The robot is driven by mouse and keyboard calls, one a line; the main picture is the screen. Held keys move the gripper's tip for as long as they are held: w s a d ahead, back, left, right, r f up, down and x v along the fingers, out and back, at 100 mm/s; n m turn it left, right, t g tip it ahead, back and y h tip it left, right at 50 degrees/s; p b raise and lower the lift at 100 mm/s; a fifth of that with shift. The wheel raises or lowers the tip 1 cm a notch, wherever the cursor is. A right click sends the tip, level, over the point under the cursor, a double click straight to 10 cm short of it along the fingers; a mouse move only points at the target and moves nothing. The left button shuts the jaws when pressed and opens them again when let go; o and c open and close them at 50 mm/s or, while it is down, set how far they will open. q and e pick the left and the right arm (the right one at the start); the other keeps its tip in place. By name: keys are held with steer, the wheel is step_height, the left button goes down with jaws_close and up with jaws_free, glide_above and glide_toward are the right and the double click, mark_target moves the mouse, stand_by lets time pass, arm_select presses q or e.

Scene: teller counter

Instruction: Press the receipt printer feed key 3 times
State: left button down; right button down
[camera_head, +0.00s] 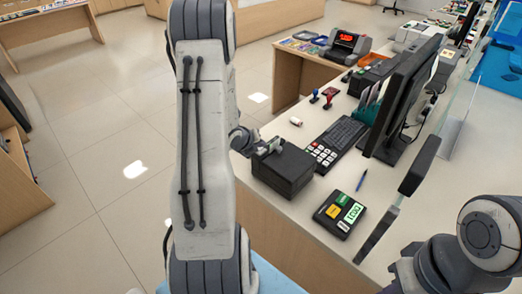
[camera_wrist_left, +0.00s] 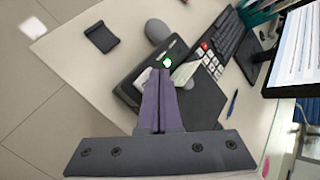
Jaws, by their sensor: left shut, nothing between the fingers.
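The receipt printer (camera_head: 284,170) is a black box on the counter. In the left wrist view the receipt printer (camera_wrist_left: 200,98) lies under my fingers, with pale paper (camera_wrist_left: 184,73) at its slot. A small round green feed key (camera_wrist_left: 167,63) shows just beyond my fingertips. My left gripper (camera_wrist_left: 159,74) is shut and empty, its fingers pointing at the printer top beside the key; I cannot tell whether they touch it. In the head view my left gripper (camera_head: 268,147) is at the printer's far left edge, partly hidden by my arm.
A keypad (camera_head: 322,154) and keyboard stand right of the printer, with a monitor (camera_head: 402,98) beyond. A card terminal (camera_head: 339,213) and blue pen (camera_head: 361,181) lie nearer. Stamps (camera_head: 328,98) and a small white roll (camera_head: 296,121) stand farther back.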

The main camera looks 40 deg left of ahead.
mark_target(260, 152)
stand_by(0.8)
arm_select(q)
steer(key=shift+f+b, duration=0.4)
steer(key=shift+b, duration=0.3)
steer(key=shift+f+b, duration=0.5)
steer(key=shift+b, duration=0.15)
stand_by(0.4)
stand_by(0.4)
steer(key=shift+r+p, duration=0.5)
steer(key=shift+r, duration=0.45)
step_height(260, 152, up, 5)
steer(key=p, duration=0.3)
